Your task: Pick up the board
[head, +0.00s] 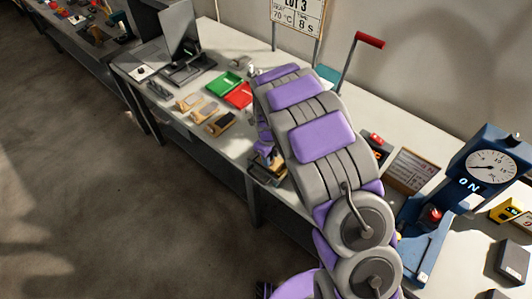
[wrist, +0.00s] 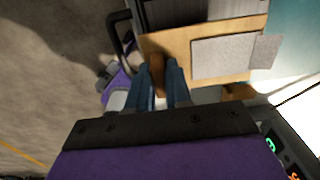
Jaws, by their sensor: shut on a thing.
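A light wooden board (wrist: 180,47) with a grey pad (wrist: 222,58) on it shows in the wrist view, with a brown handle (wrist: 157,70) at its near edge. My gripper (wrist: 158,88) has its two blue fingers on either side of this handle and is shut on it. In the head view my purple and grey arm hides most of my gripper. A wooden piece (head: 266,166) shows beside the arm near the table's front edge. More wooden boards with pads (head: 219,124) lie on the table left of my arm.
The long table (head: 165,113) carries a green tray (head: 222,84), a red tray (head: 240,95) and a dark press-like device (head: 185,70) at the left. A blue machine with a dial (head: 490,166) stands at the right. The floor in front is clear.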

